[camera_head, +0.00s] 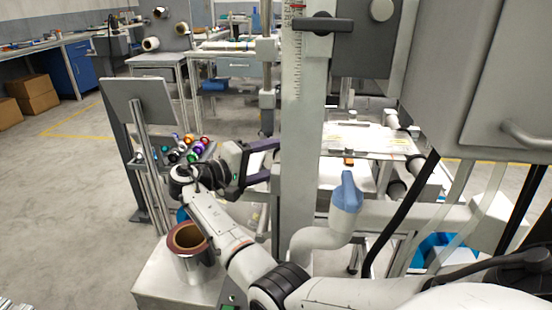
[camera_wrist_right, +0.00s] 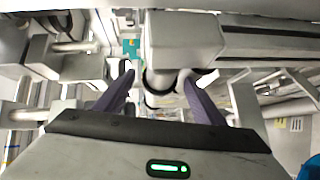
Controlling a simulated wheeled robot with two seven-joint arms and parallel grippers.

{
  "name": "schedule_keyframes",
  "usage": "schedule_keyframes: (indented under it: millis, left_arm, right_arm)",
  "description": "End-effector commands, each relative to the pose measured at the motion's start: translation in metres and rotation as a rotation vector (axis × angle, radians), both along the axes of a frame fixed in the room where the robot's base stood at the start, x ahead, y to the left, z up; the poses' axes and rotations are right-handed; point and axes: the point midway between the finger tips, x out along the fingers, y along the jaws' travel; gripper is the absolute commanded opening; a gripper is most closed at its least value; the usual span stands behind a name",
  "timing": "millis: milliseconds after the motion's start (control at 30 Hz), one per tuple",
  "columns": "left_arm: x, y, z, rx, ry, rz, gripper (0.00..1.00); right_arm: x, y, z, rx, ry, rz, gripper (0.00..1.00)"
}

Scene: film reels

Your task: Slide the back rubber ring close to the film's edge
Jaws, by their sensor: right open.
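My right gripper (camera_head: 273,162) reaches in beside the upright machine column in the head view, and its fingertips meet the column's edge there. In the right wrist view its two purple fingers (camera_wrist_right: 160,85) stand wide apart with nothing gripped. Beyond and between them is a pale roller or shaft with a dark curved band, perhaps a rubber ring (camera_wrist_right: 152,80). A second dark curve shows close to the right finger. I cannot tell which is the back ring, and the film's edge cannot be made out there. My left gripper is not in view.
The grey column (camera_head: 300,130) stands close to my right gripper. A brown-rimmed reel (camera_head: 187,238) stands on a pale cabinet at the lower left. Coloured rolls (camera_head: 190,148) sit behind the arm. A grey panel (camera_head: 137,100) stands left. Open floor lies further left.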

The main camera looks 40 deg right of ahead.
Motion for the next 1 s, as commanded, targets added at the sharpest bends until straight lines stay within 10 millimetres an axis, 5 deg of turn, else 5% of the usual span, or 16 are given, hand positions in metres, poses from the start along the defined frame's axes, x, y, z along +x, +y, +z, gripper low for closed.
schedule_keyframes:
  millis: [500,1000]
  left_arm:
    - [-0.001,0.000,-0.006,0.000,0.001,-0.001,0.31]
    - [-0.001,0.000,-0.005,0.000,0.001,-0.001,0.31]
  right_arm:
    - [0.010,0.087,0.012,0.000,0.000,0.002,0.63]
    - [0.010,0.095,0.013,0.000,-0.001,0.000,0.63]
